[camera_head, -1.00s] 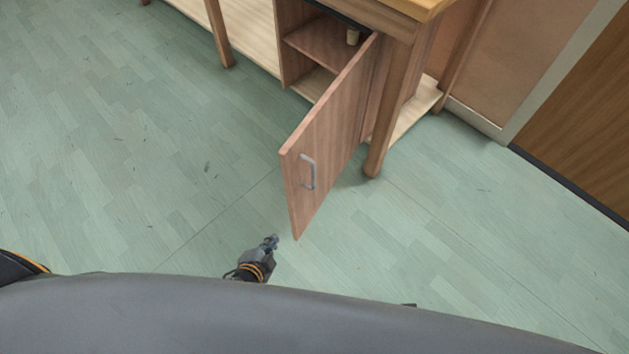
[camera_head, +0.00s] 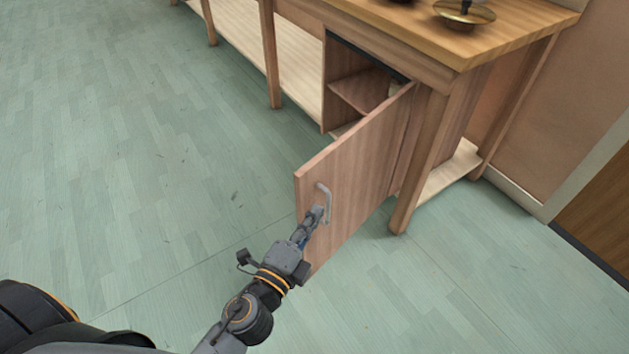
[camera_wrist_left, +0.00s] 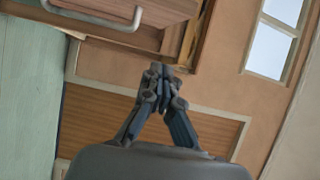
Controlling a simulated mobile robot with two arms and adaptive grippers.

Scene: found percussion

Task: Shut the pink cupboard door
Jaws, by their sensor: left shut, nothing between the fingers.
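The pinkish wooden cupboard door (camera_head: 352,172) stands wide open, swung out from the cupboard (camera_head: 365,85) under the wooden bench. A grey bar handle (camera_head: 325,203) is on its outer face near the free edge. My left gripper (camera_head: 317,213) is shut and empty, in front of the door's outer face close to the handle; I cannot tell if it touches. In the left wrist view the shut fingertips (camera_wrist_left: 160,70) show, with the handle (camera_wrist_left: 100,18) at the upper left, apart from them. My right gripper is not in view.
The bench top (camera_head: 500,42) carries a brass-coloured round object (camera_head: 464,13) at its right. A bench leg (camera_head: 420,165) stands just right of the door. Green floor (camera_head: 130,150) is clear to the left. A brown door (camera_head: 600,200) is at the far right.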

